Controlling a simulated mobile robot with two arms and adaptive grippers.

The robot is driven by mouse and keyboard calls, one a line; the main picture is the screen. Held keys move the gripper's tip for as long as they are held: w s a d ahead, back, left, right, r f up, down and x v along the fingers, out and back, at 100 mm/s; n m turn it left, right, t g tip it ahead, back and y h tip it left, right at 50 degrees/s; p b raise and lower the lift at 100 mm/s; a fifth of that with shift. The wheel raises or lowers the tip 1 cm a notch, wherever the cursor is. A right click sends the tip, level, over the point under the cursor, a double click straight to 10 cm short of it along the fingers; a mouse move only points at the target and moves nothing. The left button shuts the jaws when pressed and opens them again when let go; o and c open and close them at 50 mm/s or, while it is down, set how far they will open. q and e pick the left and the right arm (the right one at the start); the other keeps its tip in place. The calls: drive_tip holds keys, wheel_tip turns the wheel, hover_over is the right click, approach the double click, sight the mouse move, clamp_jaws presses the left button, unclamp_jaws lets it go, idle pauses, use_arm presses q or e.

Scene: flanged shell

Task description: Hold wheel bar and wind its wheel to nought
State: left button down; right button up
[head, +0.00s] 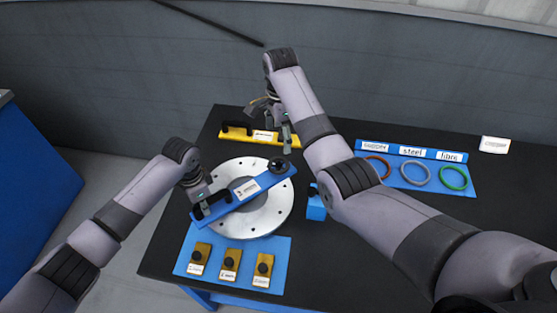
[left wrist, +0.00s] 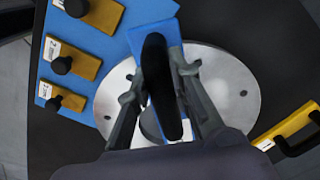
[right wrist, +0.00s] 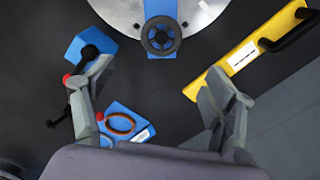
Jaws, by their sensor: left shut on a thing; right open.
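The wheel bar (head: 262,183) is a blue bar with a white label. It lies slantwise across the round silver flange (head: 275,215). Its black handle is at the left end and its dark handwheel (head: 278,165) at the right end. My left gripper (head: 205,205) is shut on the black handle (left wrist: 160,85), with a finger on each side. My right gripper (head: 287,145) is open above the table near the wheel. In the right wrist view the wheel (right wrist: 161,37) lies ahead of the spread, empty fingers (right wrist: 160,92). The wheel's reading cannot be made out.
A yellow bar (head: 285,142) with a black handle lies behind the flange. A blue block (head: 316,208) stands right of it. A blue mat (head: 236,286) in front bears three yellow tagged pieces. Coloured rings lie on a blue panel (head: 455,157) at right, near a white card (head: 495,144).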

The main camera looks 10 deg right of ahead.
sight(278, 164)
drive_tip(key=f, duration=1.1)
drive_tip(key=shift+a+f, duration=0.25)
drive_tip(key=shift+f, duration=0.1)
drive_tip(key=shift+c, duration=0.2)
drive_tip(key=c, duration=1.1)
